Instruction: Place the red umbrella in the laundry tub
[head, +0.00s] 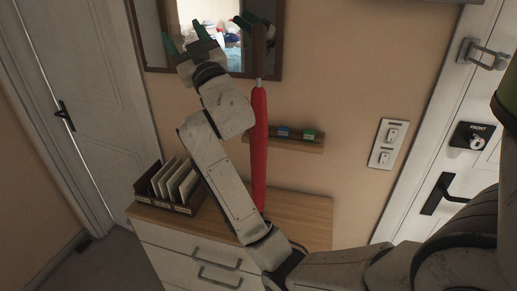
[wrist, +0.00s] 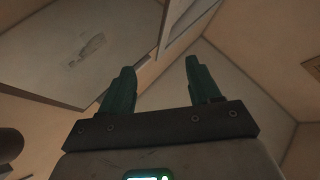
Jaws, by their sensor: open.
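The red umbrella (head: 259,130) is closed and upright against the wall, with a brown handle at the top. Its upper part is in front of the mirror's lower right area, and its lower end is partly hidden behind my arm. My gripper (head: 185,36) is raised to the left of the umbrella's handle, in front of the mirror, apart from the umbrella. Its green fingers are spread and empty; in the wrist view they (wrist: 160,67) point up at bare wall and ceiling surfaces. The laundry tub is not in view.
A framed mirror (head: 277,60) reflects a bright cluttered pile. Below are a small wall shelf (head: 300,143), a wooden-topped drawer cabinet (head: 310,208) and a file holder (head: 160,192). Doors stand at left (head: 85,75) and right (head: 455,100). Some floor shows at lower left.

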